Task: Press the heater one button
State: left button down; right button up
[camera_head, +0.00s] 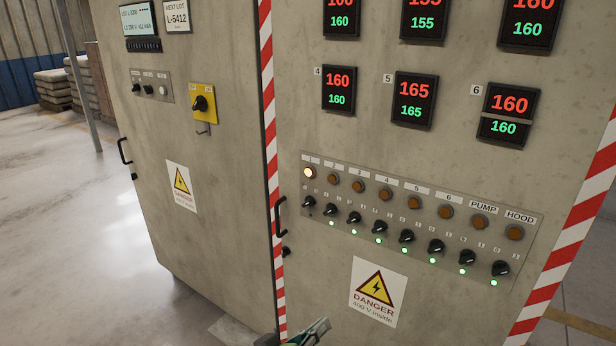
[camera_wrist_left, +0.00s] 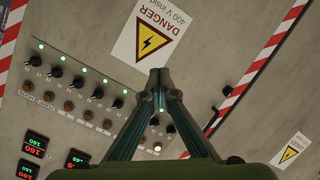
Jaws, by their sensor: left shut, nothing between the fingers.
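The heater one button (camera_head: 309,172) is the leftmost of the row of round buttons on the control panel (camera_head: 530,222). It glows pale yellow-white, while the other buttons are dull amber. In the left wrist view the lit button (camera_wrist_left: 157,147) shows between the gripper's two finger linkages. My left gripper (camera_head: 319,326) is at the bottom edge of the head view, well below the button row and apart from it. In the left wrist view its fingertips (camera_wrist_left: 160,76) are together with nothing between them. My right gripper is in neither view.
Black knobs (camera_head: 309,202) sit under the buttons, most with a green light below. A danger sign (camera_head: 377,291) is under the panel. A dark door handle (camera_head: 279,217) sticks out left of the panel, near striped tape (camera_head: 269,120). Temperature displays (camera_head: 415,99) are above.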

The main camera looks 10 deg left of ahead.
aim_at(309, 172)
pick_arm(q)
jog(key=w+a+r+n+t+y, duration=0.1)
jog(key=w+a+r+n+t, duration=0.1)
jog(key=w+r+n+t, duration=0.35)
jog(key=w+a+r+n+t, duration=0.1)
jog(key=w+r+n+t, duration=0.15)
jog(key=r, duration=0.65)
jog(key=w+a+r+n+t+y, duration=0.2)
jog(key=w+a+r+n+y, duration=0.1)
jog(key=a+r+n+y, duration=0.5)
jog(key=a+n+y, duration=0.1)
jog(key=n+y, duration=0.2)
jog(key=shift+n, duration=0.4)
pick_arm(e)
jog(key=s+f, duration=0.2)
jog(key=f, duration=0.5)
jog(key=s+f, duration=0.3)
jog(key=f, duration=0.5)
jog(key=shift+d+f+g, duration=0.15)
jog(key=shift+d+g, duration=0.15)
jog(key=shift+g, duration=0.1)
pick_arm(q)
jog(key=shift+r, duration=0.1)
